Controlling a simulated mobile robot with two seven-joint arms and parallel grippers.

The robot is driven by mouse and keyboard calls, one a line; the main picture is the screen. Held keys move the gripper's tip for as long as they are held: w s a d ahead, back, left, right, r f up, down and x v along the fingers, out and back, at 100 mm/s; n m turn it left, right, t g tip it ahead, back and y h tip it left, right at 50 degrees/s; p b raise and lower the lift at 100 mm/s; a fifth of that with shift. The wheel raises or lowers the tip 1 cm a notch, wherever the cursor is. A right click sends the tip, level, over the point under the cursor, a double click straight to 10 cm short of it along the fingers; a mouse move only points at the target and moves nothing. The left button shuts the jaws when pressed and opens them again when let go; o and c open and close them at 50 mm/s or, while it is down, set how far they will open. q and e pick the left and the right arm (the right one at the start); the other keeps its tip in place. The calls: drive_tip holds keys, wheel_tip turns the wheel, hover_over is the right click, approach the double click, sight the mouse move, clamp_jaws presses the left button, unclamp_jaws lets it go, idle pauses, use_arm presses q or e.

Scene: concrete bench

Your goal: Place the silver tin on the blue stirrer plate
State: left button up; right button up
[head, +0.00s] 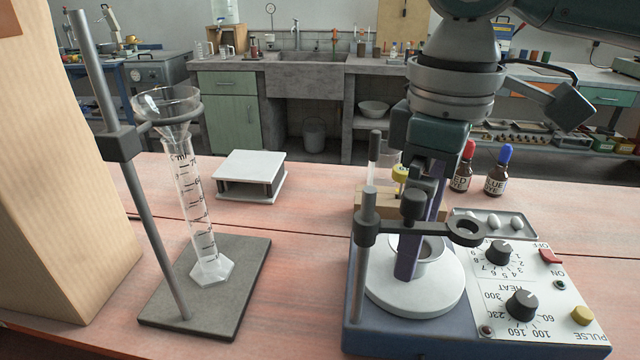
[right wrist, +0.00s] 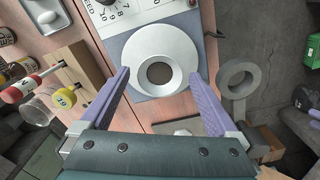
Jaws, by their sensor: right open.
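The blue stirrer plate (head: 362,335) stands at the right front of the bench, with a round white top (head: 385,300) and a white control panel. The silver tin (head: 434,266) sits upright near the middle of that top, partly hidden by a purple finger in the head view. In the right wrist view the tin (right wrist: 160,91) shows from above as a pale ring with a brown inside. My right gripper (head: 420,245) points down over the plate, open, its purple fingers on either side of the tin with gaps showing in the right wrist view. My left gripper is out of view.
A clamp ring (head: 466,233) on a post stands close beside the gripper. Behind are a wooden block (head: 372,203), dye bottles (head: 497,172) and a grey tray (head: 475,217). A funnel stand with a cylinder (head: 196,220) and a small white platform (head: 250,167) are left.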

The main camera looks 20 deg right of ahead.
wheel_tip(320, 180, up, 10)
drive_tip(key=p, duration=0.1)
drive_tip(key=shift+d, duration=0.1)
idle(0.3)
